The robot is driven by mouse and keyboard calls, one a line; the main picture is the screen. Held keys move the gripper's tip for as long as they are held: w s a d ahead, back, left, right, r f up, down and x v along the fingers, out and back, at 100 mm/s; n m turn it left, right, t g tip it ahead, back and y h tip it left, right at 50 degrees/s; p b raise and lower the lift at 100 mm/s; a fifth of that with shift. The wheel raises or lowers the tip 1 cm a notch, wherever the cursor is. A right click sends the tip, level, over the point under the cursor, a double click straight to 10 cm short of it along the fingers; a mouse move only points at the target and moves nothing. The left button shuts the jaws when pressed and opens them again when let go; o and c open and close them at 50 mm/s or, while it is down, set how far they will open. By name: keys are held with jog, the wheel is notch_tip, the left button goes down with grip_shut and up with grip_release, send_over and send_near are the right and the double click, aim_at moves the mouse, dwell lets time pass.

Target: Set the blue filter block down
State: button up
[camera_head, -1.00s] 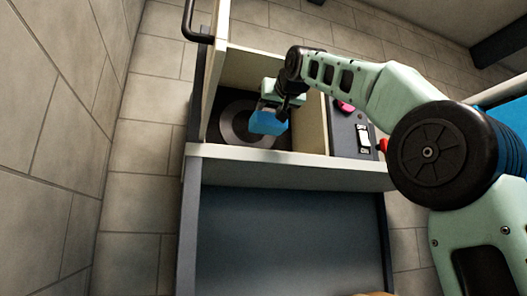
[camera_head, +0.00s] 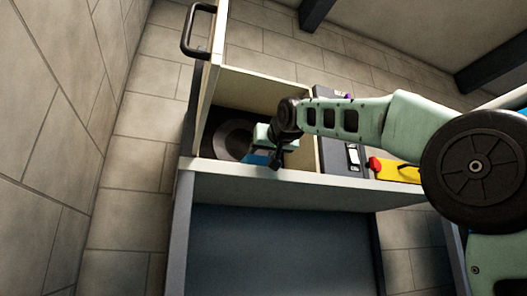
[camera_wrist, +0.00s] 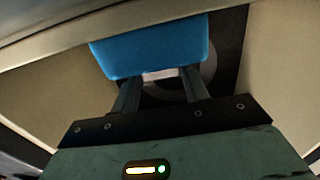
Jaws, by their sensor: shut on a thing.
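The blue filter block (camera_wrist: 150,48) is between my gripper's two fingers in the wrist view, and my gripper (camera_wrist: 158,88) is shut on it. In the head view a small part of the blue block (camera_head: 256,159) shows below my gripper (camera_head: 268,156), inside an open-topped cream-walled bin near its front wall. The front wall hides the block's lower part, so I cannot tell whether it touches the floor. A grey ring-shaped disc (camera_head: 229,138) lies on the dark floor of the bin, to the left of the block.
The bin's front ledge (camera_head: 290,185) runs close in front of my gripper. A dark panel (camera_head: 338,150) stands right of the bin, with a yellow box with a red button (camera_head: 390,168) beyond it. A dark handle (camera_head: 190,35) is at upper left.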

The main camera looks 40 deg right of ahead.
jog(key=o, duration=1)
jog(key=shift+f, duration=0.1)
jog(key=shift+r, duration=0.2)
jog(key=b+v, duration=0.4)
jog(key=v, duration=0.8)
